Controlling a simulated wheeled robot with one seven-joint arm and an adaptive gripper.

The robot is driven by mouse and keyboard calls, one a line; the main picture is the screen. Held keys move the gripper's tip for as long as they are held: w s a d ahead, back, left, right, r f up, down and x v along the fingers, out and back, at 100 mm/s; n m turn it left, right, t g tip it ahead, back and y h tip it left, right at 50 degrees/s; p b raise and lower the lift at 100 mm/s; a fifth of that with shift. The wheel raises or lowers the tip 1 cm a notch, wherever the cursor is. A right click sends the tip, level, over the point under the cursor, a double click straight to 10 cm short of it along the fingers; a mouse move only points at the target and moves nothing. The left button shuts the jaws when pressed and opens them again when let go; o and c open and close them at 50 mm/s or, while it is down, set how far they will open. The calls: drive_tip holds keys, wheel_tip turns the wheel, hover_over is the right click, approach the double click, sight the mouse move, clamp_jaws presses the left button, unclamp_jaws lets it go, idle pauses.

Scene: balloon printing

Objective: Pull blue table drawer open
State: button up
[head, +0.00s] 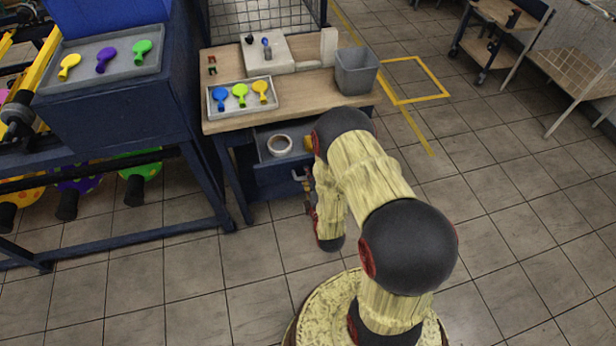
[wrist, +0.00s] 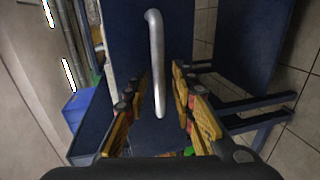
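The blue drawer (head: 270,180) is under the wooden-topped table (head: 300,90) in the head view. It stands partly out, and a roll of tape (head: 279,145) shows inside it. In the wrist view the blue drawer front (wrist: 125,40) carries a silver bar handle (wrist: 156,50). My gripper (wrist: 155,95) is open, with a finger on each side of the handle. Gaps show between the handle and both fingers. In the head view my gripper (head: 303,183) is small at the drawer front, partly hidden by my arm.
A tray (head: 213,110) of colored balloons and a grey bin (head: 356,72) stand on the tabletop. A blue machine (head: 120,110) with another balloon tray (head: 75,91) is at left.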

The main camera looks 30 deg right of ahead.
drive_tip(key=v, duration=0.7)
drive_tip(key=shift+s, duration=0.25)
drive_tip(key=shift+a, duration=0.1)
idle(0.4)
